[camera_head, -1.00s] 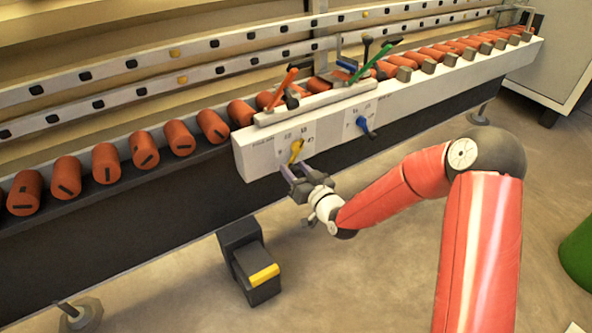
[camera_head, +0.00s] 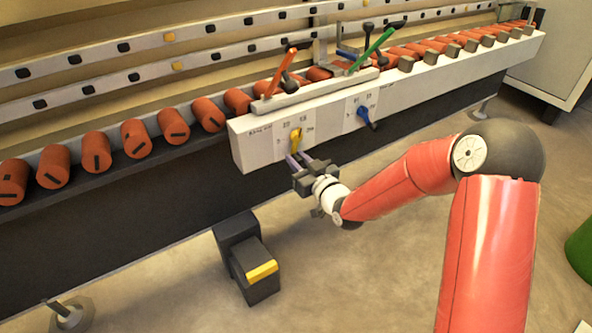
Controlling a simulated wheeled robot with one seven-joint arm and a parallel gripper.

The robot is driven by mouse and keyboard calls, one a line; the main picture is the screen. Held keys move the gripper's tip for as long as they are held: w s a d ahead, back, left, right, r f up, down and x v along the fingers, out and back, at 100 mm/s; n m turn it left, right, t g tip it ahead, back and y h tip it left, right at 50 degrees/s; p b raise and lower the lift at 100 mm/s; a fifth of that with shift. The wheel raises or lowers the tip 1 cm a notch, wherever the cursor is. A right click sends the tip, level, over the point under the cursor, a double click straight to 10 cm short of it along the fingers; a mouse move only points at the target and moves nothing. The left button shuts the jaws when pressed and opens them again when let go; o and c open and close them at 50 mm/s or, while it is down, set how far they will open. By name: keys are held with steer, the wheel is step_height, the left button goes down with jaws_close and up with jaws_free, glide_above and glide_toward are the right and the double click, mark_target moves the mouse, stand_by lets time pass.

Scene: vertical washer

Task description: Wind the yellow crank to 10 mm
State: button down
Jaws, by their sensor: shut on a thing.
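The yellow crank (camera_head: 296,141) sits on a white marked plate on the front of the pale machine rail (camera_head: 247,151). It points mostly downward, leaning slightly left at its lower end. Small numbers are printed around it, too small to read surely. My gripper (camera_head: 298,159) reaches in from the lower right, its purplish fingers at the crank's lower end. It is shut on the crank, though the exact contact is hard to see.
A blue crank (camera_head: 365,115) sits on a second marked plate to the right. Orange (camera_head: 275,78) and green (camera_head: 371,51) levers stand above the rail. A dark pedal box with a yellow strip (camera_head: 262,271) stands on the floor below.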

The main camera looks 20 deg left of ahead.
steer(key=n+b, duration=0.1)
steer(key=f+b, duration=0.1)
steer(key=shift+w+d+n+b, duration=0.3)
steer(key=shift+w+n+b, duration=0.05)
steer(key=shift+n, duration=0.05)
steer(key=shift+w+d+r+n+b, duration=0.25)
steer(key=shift+w+d+n+b, duration=0.15)
steer(key=shift+n, duration=0.8)
steer(key=shift+w+d+r+n+b, duration=0.2)
steer(key=shift+w+d+n+b, duration=0.15)
steer(key=shift+n, duration=0.85)
steer(key=shift+w+d+r+n+b, duration=0.3)
steer(key=shift+w+n, duration=0.15)
steer(key=shift+n, duration=0.75)
steer(key=c, duration=1.2)
jaws_free()
steer(key=v, duration=0.8)
